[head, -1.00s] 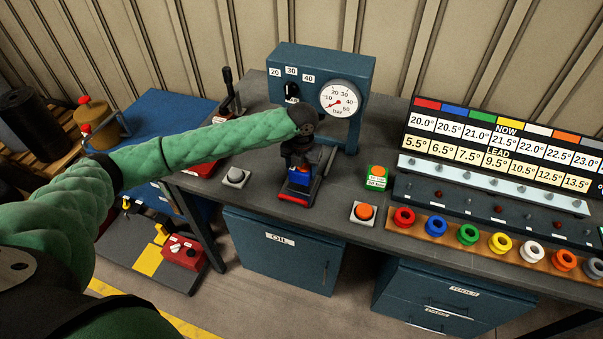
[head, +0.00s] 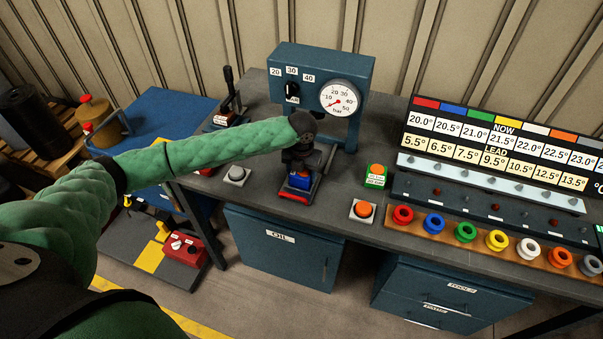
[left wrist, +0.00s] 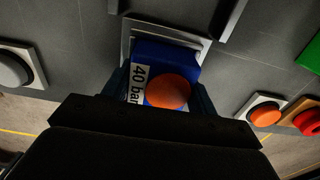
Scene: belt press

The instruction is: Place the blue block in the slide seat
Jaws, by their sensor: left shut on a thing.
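The blue block (head: 299,181) is in my left gripper (head: 299,172), which is shut on it. In the left wrist view the block (left wrist: 150,60) shows a white "40 bar" label and an orange round top, between the dark fingers (left wrist: 165,95). The slide seat is a grey metal frame (left wrist: 197,42) on the bench; the block is over or within it, and I cannot tell whether it touches the bottom. My right gripper is not in view.
A grey button (head: 237,175) is left of the slide. An orange button (head: 363,210) and a green box (head: 376,175) are to the right. The blue press frame with a gauge (head: 340,98) stands behind. Several coloured rings lie along the bench's front right.

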